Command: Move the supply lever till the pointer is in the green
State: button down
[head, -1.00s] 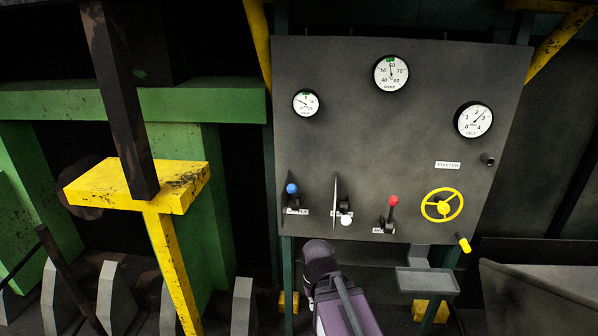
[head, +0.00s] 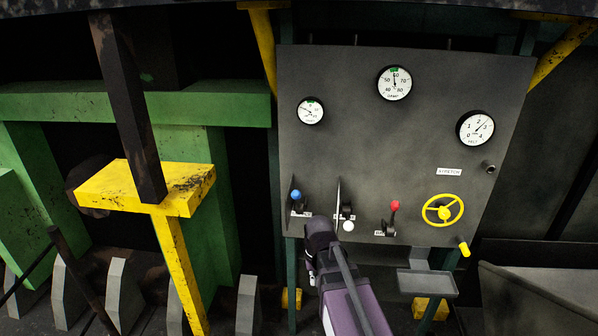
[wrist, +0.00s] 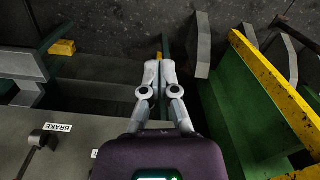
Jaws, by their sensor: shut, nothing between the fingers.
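In the head view three levers stand along the panel's (head: 400,140) lower edge: blue-knobbed (head: 296,194), white-knobbed (head: 348,226) and red-knobbed (head: 395,205). The white knob hangs low; the others point up. Their labels are too small there to tell which is supply. The small left gauge (head: 311,111) has a green mark at top; its pointer appears to lean left of it. The top DAMP gauge (head: 394,83) has its pointer up near its green mark. My gripper (wrist: 158,64) is shut and empty in the wrist view, apart from any lever. Its fingers are not clear in the head view.
The FELT gauge (head: 475,130) and yellow handwheel (head: 443,210) are at the panel's right. A grey tray (head: 427,285) sits below. A yellow post (head: 180,270) and green frame stand left. In the wrist view a BRAKE label (wrist: 58,127) sits beside a dark lever (wrist: 42,138).

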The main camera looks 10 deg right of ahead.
jog(key=w+d+r+m+g+y+p, duration=0.1)
jog(key=w+r+m+p, duration=0.3)
jog(key=w+r+p, duration=2.1)
notch_tip(320, 180, up, 3)
jog(key=shift+w+d+r+m+y+p, duration=0.15)
jog(key=shift+w+d+m+y+p, duration=0.2)
jog(key=shift+d+p, duration=0.3)
jog(key=shift+a, duration=0.1)
jog(key=b+x, duration=0.9)
jog(key=x, duration=0.1)
jog(key=shift+b, duration=0.35)
jog(key=shift+s, duration=0.15)
